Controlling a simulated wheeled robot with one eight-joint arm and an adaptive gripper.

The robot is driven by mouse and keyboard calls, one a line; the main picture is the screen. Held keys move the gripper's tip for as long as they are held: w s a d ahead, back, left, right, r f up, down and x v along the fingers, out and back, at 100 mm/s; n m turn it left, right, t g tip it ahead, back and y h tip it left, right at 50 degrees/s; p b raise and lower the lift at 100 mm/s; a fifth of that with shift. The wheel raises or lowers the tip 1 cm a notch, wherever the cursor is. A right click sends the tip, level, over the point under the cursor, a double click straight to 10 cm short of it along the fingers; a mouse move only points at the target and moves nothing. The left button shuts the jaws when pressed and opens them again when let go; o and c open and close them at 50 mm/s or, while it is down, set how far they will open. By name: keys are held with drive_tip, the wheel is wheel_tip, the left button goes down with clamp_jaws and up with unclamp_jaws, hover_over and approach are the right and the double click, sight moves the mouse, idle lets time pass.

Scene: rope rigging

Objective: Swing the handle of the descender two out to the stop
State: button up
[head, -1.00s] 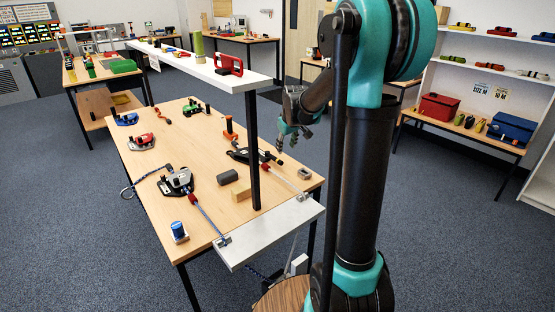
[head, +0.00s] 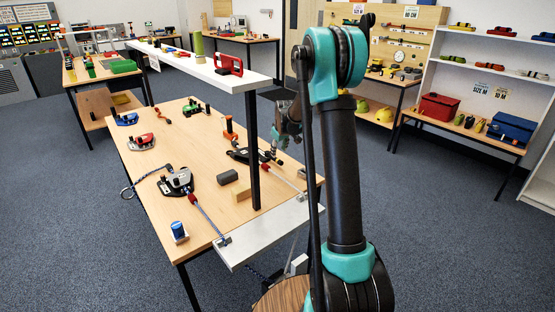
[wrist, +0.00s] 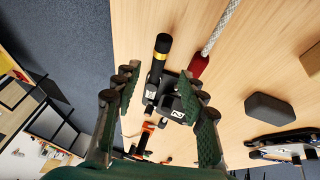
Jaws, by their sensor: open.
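The descender marked 2 is a black device (wrist: 176,112) with a white label. It sits on the bench, and a red sleeve and pale rope (wrist: 217,30) run from it. Its black handle (wrist: 160,57) with a yellow band points toward the top of the wrist view. In the head view the descender (head: 241,155) is at the bench's right side, partly behind a black post. My gripper (wrist: 160,88) is open and empty over it. The handle shows between the two fingers; I cannot tell the height gap. In the head view my gripper (head: 278,143) is just right of the descender.
A grey descender on a black plate (head: 177,183) with blue rope stands nearer the front. A dark block (head: 228,177) and a wooden block (head: 241,193) lie between. An orange item (head: 229,130) is behind. The black post (head: 253,150) holds up a white shelf (head: 205,68).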

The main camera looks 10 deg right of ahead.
sight(277, 159)
drive_tip(key=x, duration=0.7)
drive_tip(key=shift+f, duration=0.15)
clamp_jaws()
